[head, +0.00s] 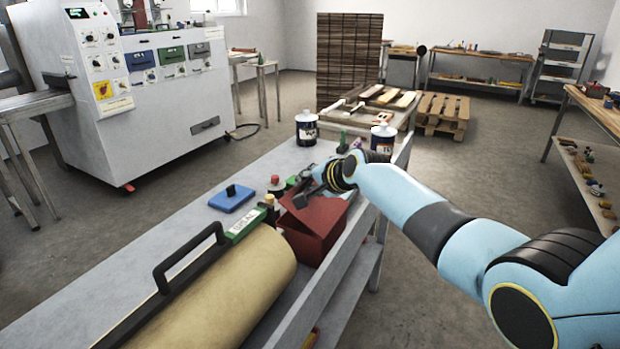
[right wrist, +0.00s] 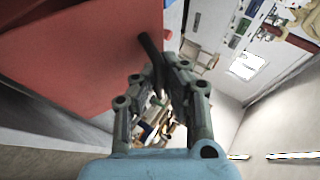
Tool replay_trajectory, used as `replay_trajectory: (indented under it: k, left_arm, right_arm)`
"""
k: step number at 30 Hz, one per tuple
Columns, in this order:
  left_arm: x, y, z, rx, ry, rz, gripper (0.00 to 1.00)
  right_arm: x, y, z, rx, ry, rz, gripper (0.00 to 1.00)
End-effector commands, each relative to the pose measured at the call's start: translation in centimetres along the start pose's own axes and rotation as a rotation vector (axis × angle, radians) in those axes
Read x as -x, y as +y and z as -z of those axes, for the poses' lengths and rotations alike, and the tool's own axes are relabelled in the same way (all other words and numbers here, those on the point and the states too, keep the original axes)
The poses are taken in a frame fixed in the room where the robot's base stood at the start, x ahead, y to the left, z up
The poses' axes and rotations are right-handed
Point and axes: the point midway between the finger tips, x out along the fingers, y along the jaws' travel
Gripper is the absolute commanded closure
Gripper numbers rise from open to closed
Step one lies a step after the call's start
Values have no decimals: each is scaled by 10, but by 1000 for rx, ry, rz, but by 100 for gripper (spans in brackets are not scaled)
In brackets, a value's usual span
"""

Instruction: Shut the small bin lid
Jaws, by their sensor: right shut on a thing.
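The small red bin (head: 308,248) stands on the grey bench, just beyond the tan roll. Its red top (head: 322,216) lies partly under my right gripper (head: 303,190), and I cannot tell how far the lid is open. In the right wrist view, a red panel (right wrist: 75,45) fills the upper left. A dark bar-like handle (right wrist: 149,48) stands out from its edge and runs between the fingertips of my right gripper (right wrist: 158,80), which is shut on it. My left gripper is not in view.
The bench's left part is clear.

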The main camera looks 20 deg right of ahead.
Motion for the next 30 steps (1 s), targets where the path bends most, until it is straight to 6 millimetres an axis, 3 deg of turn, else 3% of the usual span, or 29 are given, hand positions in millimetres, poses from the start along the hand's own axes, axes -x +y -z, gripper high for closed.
replay_trajectory:
  k: [1, 11, 30]
  left_arm:
    - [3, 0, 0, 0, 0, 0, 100]
    - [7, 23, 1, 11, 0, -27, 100]
    - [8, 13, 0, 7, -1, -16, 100]
  right_arm:
    - [-4, -11, -1, -7, 2, 21, 100]
    - [-30, -5, -12, 50, 2, -109, 100]
    - [-42, -1, -17, 95, 3, -213, 100]
